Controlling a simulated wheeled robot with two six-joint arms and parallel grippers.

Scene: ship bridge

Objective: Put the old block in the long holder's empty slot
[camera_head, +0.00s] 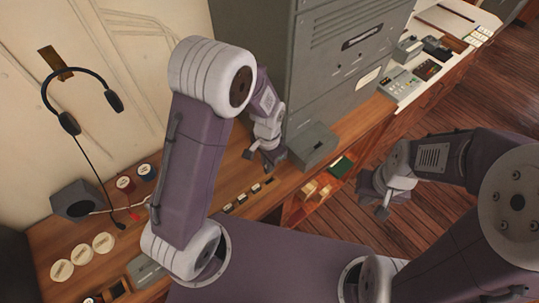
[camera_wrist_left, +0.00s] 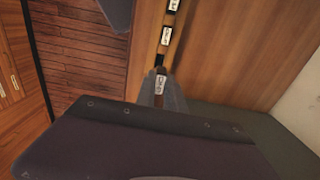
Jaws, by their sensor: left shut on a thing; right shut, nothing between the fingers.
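The long holder (camera_head: 214,216) is a narrow wooden strip on the wooden counter, with several dark blocks with white labels in a row. In the left wrist view the holder (camera_wrist_left: 155,50) runs up the picture, with labelled blocks (camera_wrist_left: 166,36) in it and a dark gap nearer my fingers. My left gripper (camera_head: 272,160) is over the holder's right end, shut on a small white-labelled block (camera_wrist_left: 161,84), seen between the fingers in the wrist view. Whether this block touches the holder I cannot tell. My right gripper (camera_head: 384,204) is shut and empty, away over the floor side.
A grey box (camera_head: 312,145) and a dark green item (camera_head: 341,167) stand right of my left gripper. A tall grey cabinet (camera_head: 330,60) is behind.

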